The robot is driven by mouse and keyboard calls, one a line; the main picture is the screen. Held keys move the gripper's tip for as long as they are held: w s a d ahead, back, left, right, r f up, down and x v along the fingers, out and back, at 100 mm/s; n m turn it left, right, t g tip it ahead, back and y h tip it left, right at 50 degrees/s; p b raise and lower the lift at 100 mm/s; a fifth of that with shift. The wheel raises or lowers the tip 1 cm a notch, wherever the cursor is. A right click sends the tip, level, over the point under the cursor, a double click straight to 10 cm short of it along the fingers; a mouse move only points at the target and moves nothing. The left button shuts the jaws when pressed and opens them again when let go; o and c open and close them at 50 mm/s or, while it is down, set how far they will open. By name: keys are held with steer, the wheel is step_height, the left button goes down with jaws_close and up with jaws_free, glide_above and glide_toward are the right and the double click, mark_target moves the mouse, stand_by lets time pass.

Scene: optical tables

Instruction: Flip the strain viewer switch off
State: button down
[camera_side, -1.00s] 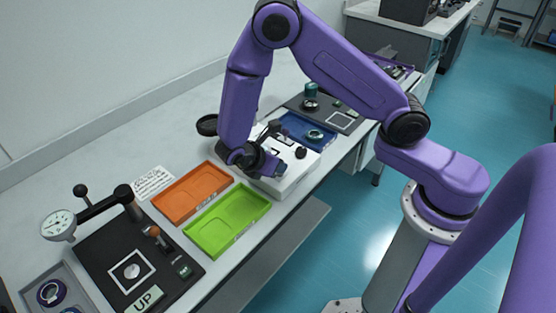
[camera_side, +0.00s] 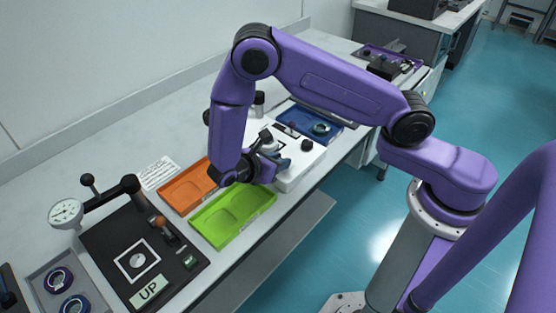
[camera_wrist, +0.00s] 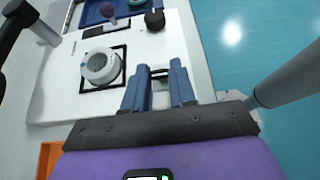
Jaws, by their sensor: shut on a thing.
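The strain viewer is a white box (camera_side: 303,168) on the bench, with a black knob (camera_side: 306,145) on its top. In the wrist view its white top (camera_wrist: 55,92) carries a pale ring-shaped piece (camera_wrist: 100,66) in a black square outline and the same knob (camera_wrist: 154,19). My gripper (camera_side: 281,161) is low at the near left part of the box.
A green tray (camera_side: 262,197) and an orange tray (camera_side: 176,203) lie left of the viewer. A blue tray (camera_side: 296,115) with a round piece lies behind it. A dial gauge stand (camera_side: 66,212) is at the far left. The bench's front edge is close to the viewer.

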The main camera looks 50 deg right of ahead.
steer(key=c, duration=0.9)
jaws_free()
steer(key=v, duration=1.7)
steer(key=shift+a+r, duration=0.15)
steer(key=shift+a, duration=0.05)
steer(key=s+d+r+m+y, duration=0.1)
steer(key=s+d+r+y, duration=0.2)
steer(key=s, duration=0.4)
steer(key=s+d+r+m+y, duration=0.2)
steer(key=s+d+y, duration=0.3)
steer(key=s+d, duration=0.3)
steer(key=s+d+r+m+y, duration=0.2)
steer(key=s+d+r+y, duration=0.2)
steer(key=s+d, duration=0.2)
steer(key=shift+s+r+y, duration=0.3)
steer(key=shift+s, duration=0.45)
